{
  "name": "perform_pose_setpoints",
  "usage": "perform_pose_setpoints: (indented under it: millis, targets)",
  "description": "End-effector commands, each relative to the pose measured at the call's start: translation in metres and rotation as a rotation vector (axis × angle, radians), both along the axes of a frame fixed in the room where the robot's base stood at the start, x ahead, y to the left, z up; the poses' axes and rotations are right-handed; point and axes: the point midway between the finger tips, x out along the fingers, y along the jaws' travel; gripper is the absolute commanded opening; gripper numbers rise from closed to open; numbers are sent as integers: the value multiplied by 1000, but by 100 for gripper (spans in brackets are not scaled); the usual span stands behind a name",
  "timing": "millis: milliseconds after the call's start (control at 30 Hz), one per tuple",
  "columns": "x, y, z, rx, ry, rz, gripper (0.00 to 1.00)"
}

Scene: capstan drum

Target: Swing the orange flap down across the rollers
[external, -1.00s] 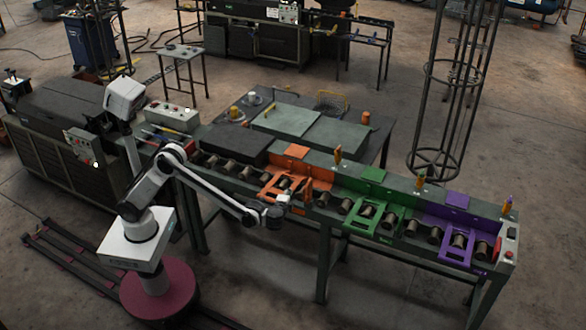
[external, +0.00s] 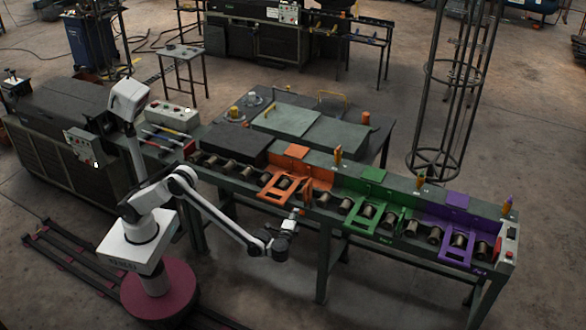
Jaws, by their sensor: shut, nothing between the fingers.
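The orange flap (external: 283,184) lies low across the rollers, in a pose like the green and purple flaps beside it. Rollers (external: 229,166) run along the bench on both sides of the flap. My gripper (external: 292,214) is in front of the bench, just below and right of the orange flap in the picture. It is shut and empty, and looks apart from the flap. Its fingertips are small in this view.
The green flap (external: 367,213) and purple flap (external: 457,240) lie further right along the bench. A small orange upright piece (external: 307,190) stands beside the orange flap. Dark and green plates lie on the table behind.

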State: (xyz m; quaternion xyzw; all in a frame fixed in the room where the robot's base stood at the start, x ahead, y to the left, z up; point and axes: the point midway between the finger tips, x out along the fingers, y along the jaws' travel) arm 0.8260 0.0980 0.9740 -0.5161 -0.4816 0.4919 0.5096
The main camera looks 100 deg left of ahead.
Motion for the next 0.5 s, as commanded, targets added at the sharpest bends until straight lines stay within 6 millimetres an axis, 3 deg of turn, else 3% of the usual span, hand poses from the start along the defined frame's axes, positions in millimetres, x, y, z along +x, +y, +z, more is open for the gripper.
perform_pose_setpoints:
  millis: [500]
  targets:
    - [4,86,-3,-1,0,3,0]
